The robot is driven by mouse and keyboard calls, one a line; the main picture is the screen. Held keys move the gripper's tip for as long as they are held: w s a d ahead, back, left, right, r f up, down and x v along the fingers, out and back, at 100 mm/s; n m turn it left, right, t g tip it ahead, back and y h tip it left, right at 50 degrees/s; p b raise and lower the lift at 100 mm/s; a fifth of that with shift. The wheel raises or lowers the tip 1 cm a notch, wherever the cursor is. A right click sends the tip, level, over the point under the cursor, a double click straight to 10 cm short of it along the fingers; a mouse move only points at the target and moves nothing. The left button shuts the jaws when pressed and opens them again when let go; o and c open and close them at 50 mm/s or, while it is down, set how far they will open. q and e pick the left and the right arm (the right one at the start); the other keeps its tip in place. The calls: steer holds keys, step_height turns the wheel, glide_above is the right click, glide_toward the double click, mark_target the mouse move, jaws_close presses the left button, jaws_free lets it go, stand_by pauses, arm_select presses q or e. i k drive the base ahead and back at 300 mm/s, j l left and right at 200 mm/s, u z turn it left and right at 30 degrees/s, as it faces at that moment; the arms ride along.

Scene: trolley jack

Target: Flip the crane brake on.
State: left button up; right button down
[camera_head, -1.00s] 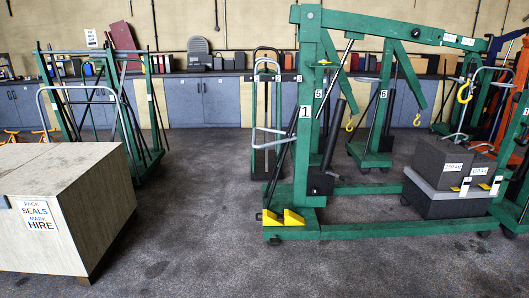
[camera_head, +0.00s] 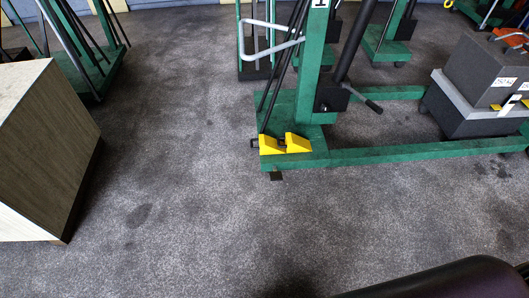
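A green crane (camera_head: 300,103) stands upright right of the middle in the head view, with its mast at the top edge and its legs running right along the floor. Two yellow wedge-shaped pieces (camera_head: 285,144), which look like the brake, sit at the near left corner of its base. Whether they are on or off I cannot tell. A black handle (camera_head: 363,97) sticks out at the foot of the mast. Neither gripper shows. A dark rounded shape, which may be part of my arm, enters at the lower right.
A wooden crate (camera_head: 45,150) stands at the left. Grey and black weights (camera_head: 482,75) rest by the crane's legs at the right. Another green frame (camera_head: 85,70) stands at the back left. The grey floor (camera_head: 190,200) between crate and crane is clear.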

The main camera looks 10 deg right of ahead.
mark_target(276, 174)
steer(key=i+j+z, duration=0.15)
steer(key=i, duration=0.3)
steer(key=i+j+z, duration=0.1)
steer(key=i+j, duration=0.15)
steer(key=i, duration=0.15)
